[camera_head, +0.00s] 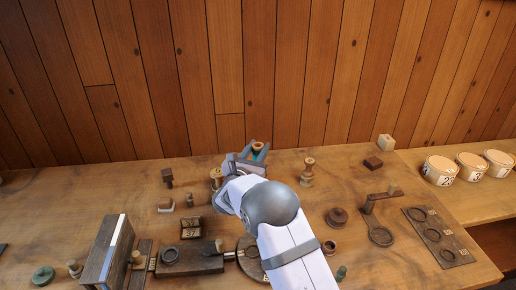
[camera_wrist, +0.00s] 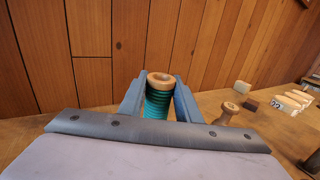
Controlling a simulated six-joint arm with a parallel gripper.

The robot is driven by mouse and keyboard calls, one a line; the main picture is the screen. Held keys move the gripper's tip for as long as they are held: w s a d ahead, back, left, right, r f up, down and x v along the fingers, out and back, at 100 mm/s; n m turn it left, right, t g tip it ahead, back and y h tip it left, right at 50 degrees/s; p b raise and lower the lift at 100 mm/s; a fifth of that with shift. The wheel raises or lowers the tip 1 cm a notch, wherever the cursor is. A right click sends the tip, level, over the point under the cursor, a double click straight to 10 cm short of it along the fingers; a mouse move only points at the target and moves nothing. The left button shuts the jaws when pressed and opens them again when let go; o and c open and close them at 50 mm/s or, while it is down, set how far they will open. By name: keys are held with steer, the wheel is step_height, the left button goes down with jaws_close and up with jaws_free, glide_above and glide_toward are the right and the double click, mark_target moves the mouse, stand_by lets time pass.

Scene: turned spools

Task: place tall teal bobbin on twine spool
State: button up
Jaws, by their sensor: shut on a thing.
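My gripper (camera_head: 252,157) is shut on the tall teal bobbin (camera_head: 258,147), above the back of the table. In the wrist view the bobbin (camera_wrist: 158,99) stands about upright between the two fingers, with a pale wooden top and ridged teal winding; its lower end is hidden. A tan wooden spool (camera_head: 307,171) stands to the right of my gripper and also shows right of the fingers in the wrist view (camera_wrist: 228,112). Another tan spool (camera_head: 216,176) stands left of my gripper, partly hidden by it. I cannot tell which of these is the twine spool.
A dark upright board (camera_head: 107,250) stands at front left. Several pale tubs (camera_head: 440,171) are on a side shelf. A plank wall closes off the back.

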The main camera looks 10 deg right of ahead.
steer(key=shift+f+b, duration=0.25)
steer(key=shift+b, duration=0.05)
steer(key=o, duration=1.1)
steer(key=shift+r, duration=0.1)
steer(key=shift+c, duration=0.2)
steer(key=shift+r+p, duration=0.15)
steer(key=shift+p, duration=0.15)
steer(key=b+v, duration=0.3)
steer(key=v, duration=0.9)
